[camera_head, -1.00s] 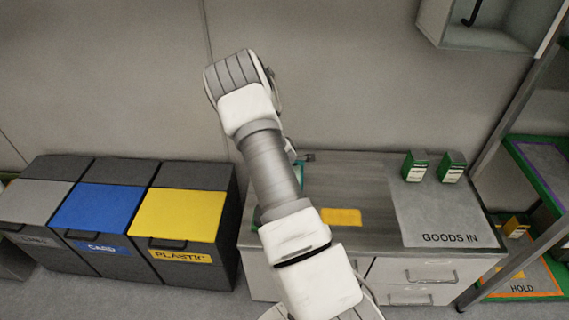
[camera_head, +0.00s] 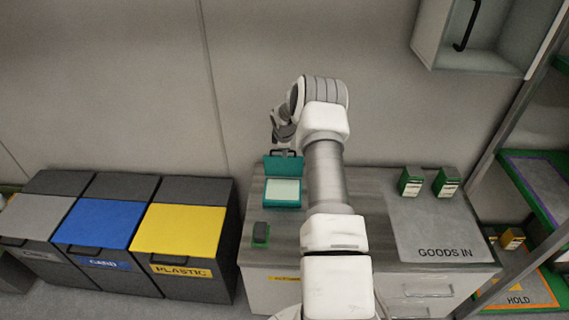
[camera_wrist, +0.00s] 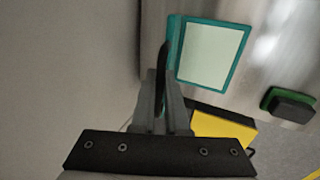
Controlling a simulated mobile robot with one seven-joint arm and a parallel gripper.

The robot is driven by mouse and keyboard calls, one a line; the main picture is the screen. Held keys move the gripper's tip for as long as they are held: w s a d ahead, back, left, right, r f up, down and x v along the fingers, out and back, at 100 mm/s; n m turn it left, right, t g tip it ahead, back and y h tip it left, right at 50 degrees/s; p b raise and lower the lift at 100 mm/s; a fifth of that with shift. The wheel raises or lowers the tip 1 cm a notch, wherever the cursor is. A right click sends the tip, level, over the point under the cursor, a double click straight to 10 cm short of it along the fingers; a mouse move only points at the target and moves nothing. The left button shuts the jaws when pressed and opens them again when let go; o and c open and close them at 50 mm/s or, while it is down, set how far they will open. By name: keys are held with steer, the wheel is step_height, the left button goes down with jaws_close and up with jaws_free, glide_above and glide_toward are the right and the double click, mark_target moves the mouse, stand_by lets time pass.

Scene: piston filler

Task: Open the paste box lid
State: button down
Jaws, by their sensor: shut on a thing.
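The paste box (camera_head: 282,191) is a teal box with a pale inside, on the left part of the grey bench. Its teal lid (camera_head: 283,165) stands raised at the back of the box. My gripper (camera_head: 285,147) is at the lid's top edge. In the wrist view the box (camera_wrist: 212,52) shows its pale inside, and the lid (camera_wrist: 174,38) is seen nearly edge-on. There my gripper (camera_wrist: 163,105) is shut on the lid's dark handle (camera_wrist: 163,65). The fingertips are partly hidden in the head view.
A small dark and green block (camera_head: 261,234) lies on the bench in front of the box. Two green cartons (camera_head: 411,181) stand at the back right near the GOODS IN mat (camera_head: 430,225). Bins, including the yellow one (camera_head: 180,230), stand left. A wall cabinet (camera_head: 475,35) hangs upper right.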

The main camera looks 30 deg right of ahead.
steer(key=w+d+b, duration=0.3)
steer(key=w+b, duration=0.1)
steer(key=w, duration=0.1)
steer(key=shift+d+f, duration=0.35)
steer(key=shift+s, duration=0.1)
stand_by(0.3)
steer(key=c, duration=0.9)
jaws_free()
steer(key=shift+f, duration=0.1)
steer(key=shift+c, duration=0.2)
steer(key=p+v, duration=0.1)
steer(key=v, duration=1.7)
steer(key=shift+d+r, duration=0.2)
steer(key=shift+r, duration=0.05)
